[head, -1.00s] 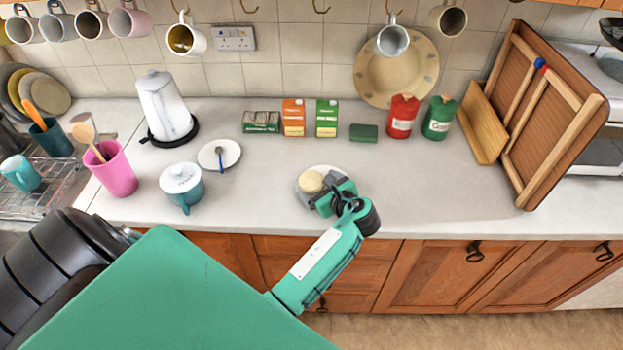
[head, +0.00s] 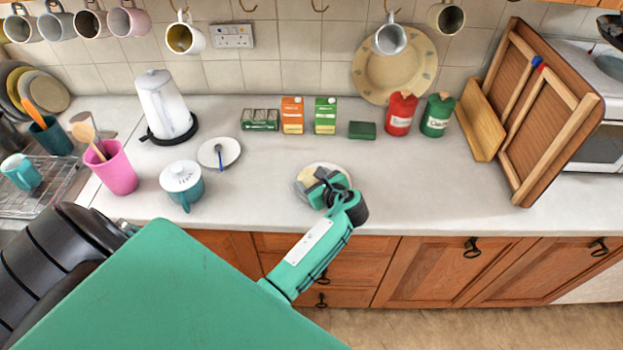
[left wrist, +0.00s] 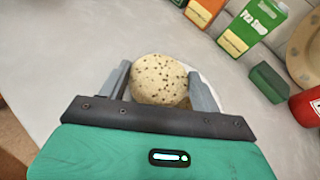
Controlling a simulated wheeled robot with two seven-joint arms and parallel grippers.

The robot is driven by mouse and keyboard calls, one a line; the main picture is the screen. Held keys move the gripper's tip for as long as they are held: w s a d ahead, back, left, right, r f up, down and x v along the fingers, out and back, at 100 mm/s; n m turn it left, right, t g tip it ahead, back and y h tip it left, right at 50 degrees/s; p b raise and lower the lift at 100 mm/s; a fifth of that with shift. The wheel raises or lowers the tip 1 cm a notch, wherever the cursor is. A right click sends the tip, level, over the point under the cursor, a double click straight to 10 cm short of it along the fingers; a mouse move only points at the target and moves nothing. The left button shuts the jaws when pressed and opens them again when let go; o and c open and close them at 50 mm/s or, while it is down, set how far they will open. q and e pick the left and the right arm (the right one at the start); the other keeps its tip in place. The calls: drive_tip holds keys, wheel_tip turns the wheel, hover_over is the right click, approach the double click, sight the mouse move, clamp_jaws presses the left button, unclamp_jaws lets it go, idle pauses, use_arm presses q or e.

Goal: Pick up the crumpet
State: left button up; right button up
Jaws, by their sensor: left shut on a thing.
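The crumpet (left wrist: 160,80) is a round, pale, speckled cake between the two grey fingers of my left gripper (left wrist: 160,88) in the left wrist view. The fingers are shut on its sides. In the head view my left gripper (head: 318,187) is over a small white plate (head: 338,168) near the counter's front edge, and only a pale bit of the crumpet (head: 308,174) shows beside the fingers. I cannot tell whether the crumpet touches the plate. My right gripper is out of view.
A teal lidded pot (head: 183,185) and a saucer with a spoon (head: 230,147) stand to the left. Boxes, a green sponge (head: 362,130) and two canisters (head: 400,112) line the back. A wooden rack (head: 548,110) leans at the right. The counter right of the plate is clear.

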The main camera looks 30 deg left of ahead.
use_arm(q)
drive_tip(key=shift+r, duration=0.15)
wheel_tip(320, 180, up, 19)
drive_tip(key=b, duration=0.3)
drive_tip(key=m+t+h+p, duration=0.2)
drive_tip(key=m+t+h, duration=0.1)
drive_tip(key=m, duration=0.3)
hover_over(311, 181)
wheel_tip(311, 181, down, 13)
drive_tip(key=shift+f, duration=2.85)
drive_tip(key=shift+f, duration=0.35)
drive_tip(key=shift+f, duration=0.15)
drive_tip(key=o, duration=1.1)
drive_tip(key=shift+c, duration=0.2)
